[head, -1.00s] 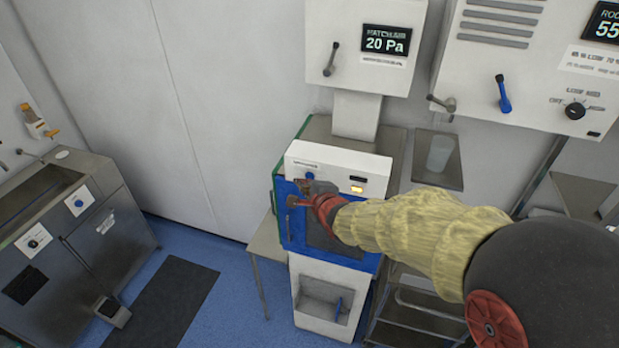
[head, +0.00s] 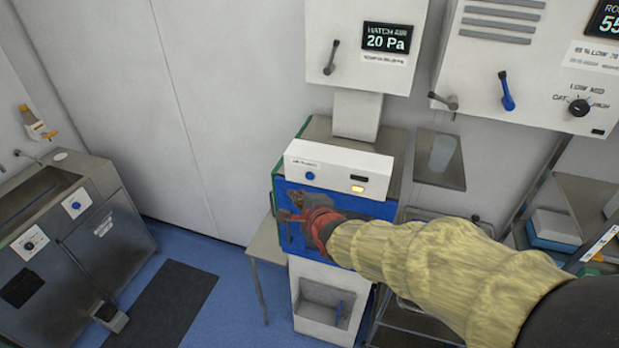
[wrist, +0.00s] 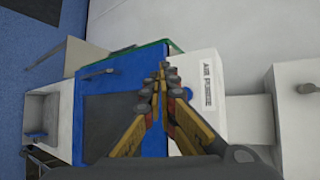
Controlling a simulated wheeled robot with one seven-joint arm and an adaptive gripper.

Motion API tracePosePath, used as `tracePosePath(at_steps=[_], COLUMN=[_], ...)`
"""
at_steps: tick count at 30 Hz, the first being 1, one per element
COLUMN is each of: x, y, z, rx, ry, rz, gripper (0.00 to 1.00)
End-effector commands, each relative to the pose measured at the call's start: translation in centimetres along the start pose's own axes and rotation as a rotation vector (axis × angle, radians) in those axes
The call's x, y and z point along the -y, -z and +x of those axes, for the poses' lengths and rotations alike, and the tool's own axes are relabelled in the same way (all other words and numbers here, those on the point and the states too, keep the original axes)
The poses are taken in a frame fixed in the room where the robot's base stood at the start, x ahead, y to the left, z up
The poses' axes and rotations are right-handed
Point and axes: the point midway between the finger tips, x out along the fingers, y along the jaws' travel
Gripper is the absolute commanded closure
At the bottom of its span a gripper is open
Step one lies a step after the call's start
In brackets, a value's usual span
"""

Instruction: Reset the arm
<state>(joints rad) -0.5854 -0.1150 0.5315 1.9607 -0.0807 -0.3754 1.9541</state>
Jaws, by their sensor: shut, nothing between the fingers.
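My gripper (head: 291,215) is at the end of my yellow-sleeved arm, in front of the blue front of a white-topped machine. In the wrist view my gripper (wrist: 161,82) has its two fingers meeting at the tips, with nothing between them. The blue front (wrist: 95,135) with its dark window lies behind the fingers there. The white control panel (head: 330,170) has a blue button and a lit yellow one. My arm hides much of the blue front in the head view, and I cannot tell whether the fingers touch it.
A wall box (head: 350,85) reading 20 Pa hangs above the machine. A larger wall unit (head: 480,80) with levers and a dial is at the right. A steel sink unit (head: 90,235) stands at the left. The blue floor (head: 220,310) between is clear apart from a dark mat (head: 165,305).

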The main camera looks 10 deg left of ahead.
Motion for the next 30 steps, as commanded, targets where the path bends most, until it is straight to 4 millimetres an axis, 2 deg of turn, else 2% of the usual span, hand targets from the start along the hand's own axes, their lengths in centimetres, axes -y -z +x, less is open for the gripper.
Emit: tracePosePath(at_steps=[14, 19, 22, 25, 27, 30], x=[0.0, -0.5, -2.5, -6.7, -9.1, -11.5], y=[0.0, 0.2, 1.0, 2.6, 3.5, 5.0], z=[0.0, 0.0, -0.1, -1.1, -2.6, -5.6], rx=[0.000, -0.006, -0.024, -0.034, -0.020, 0.017], ry=[0.000, -0.018, -0.094, -0.240, -0.343, -0.475], rz=[-0.001, -0.101, -0.267, -0.482, -0.636, -0.843], gripper=[1.00, 1.00, 1.00, 1.00, 1.00, 1.00])
